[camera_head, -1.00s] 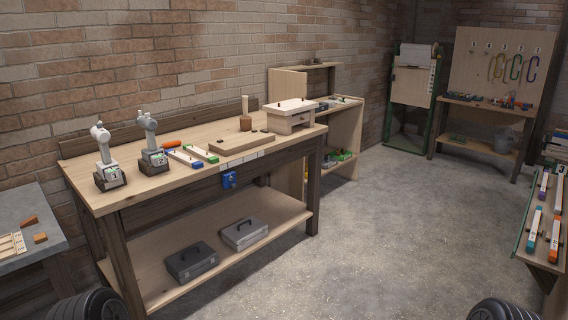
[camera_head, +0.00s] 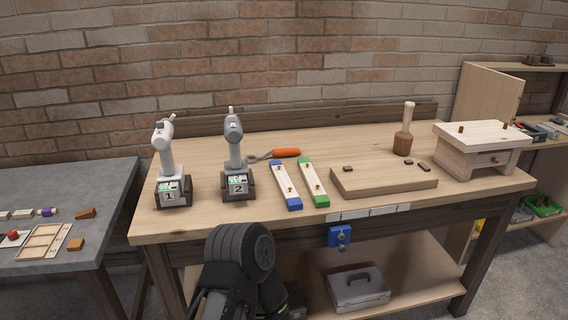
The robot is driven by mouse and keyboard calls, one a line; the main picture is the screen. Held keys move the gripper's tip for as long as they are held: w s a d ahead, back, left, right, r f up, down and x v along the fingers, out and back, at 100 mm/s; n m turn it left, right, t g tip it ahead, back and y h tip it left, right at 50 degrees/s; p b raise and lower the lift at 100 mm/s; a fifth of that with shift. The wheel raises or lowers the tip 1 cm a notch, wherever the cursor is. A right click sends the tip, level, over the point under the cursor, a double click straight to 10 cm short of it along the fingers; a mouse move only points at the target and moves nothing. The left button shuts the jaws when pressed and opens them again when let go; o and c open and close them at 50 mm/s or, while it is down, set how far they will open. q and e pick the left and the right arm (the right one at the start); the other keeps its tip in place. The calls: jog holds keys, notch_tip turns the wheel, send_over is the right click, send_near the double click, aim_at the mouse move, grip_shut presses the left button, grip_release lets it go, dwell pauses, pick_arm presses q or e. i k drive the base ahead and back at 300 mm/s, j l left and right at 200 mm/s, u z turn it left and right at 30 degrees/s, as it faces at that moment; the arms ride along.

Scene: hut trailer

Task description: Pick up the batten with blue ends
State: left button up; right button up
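The batten with blue ends (camera_head: 284,184) lies flat on the wooden workbench (camera_head: 225,222), its length running away from me. A similar batten with green ends (camera_head: 313,182) lies close beside it on the right. To its left stands a drill on a base marked 2 (camera_head: 237,160). A dark rounded part of my own arm shows at the bottom centre, in front of the bench. Neither gripper's fingers can be seen.
Another drill marked 1 (camera_head: 169,170) stands further left. Orange-handled pliers or a similar tool (camera_head: 285,153) lies behind the battens. A wooden board (camera_head: 384,181), a mallet (camera_head: 403,135) and a small wooden stand (camera_head: 478,150) are to the right. A grey table (camera_head: 100,190) is at left.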

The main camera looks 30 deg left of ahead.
aim_at(293, 201)
jog(key=i+l+u, duration=0.25)
jog(key=i+u, duration=0.15)
jog(key=i+l+u, duration=0.35)
jog(key=i, duration=0.25)
